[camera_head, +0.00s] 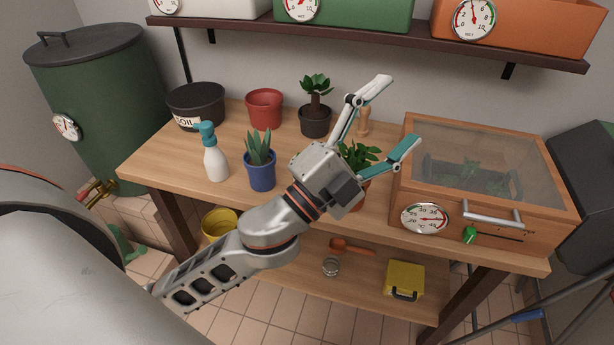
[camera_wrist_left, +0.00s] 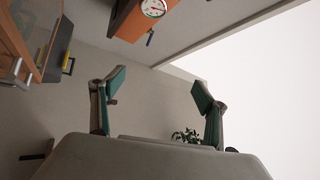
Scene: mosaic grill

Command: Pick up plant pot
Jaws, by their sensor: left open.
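Several pots stand on the wooden workbench (camera_head: 215,140) in the head view. An empty red pot (camera_head: 264,112) stands at the back. A dark pot (camera_head: 315,124) with a leafy plant is to its right. A blue pot (camera_head: 261,178) with a spiky plant stands nearer the front. A bushy green plant (camera_head: 358,155) stands behind my left gripper, which mostly hides its pot. My left gripper (camera_head: 394,116) is open and empty above the bench, fingers pointing up and right. In the left wrist view, its teal fingers (camera_wrist_left: 159,92) are spread, with leaves (camera_wrist_left: 187,135) showing low between them. My right gripper is not in view.
A black soil pot (camera_head: 196,105) and a spray bottle (camera_head: 214,160) stand at the bench's left. A glass-lidded wooden box (camera_head: 409,190) fills the right end. A shelf (camera_head: 380,36) with planters hangs above. A wooden tool (camera_head: 363,122) stands behind the gripper.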

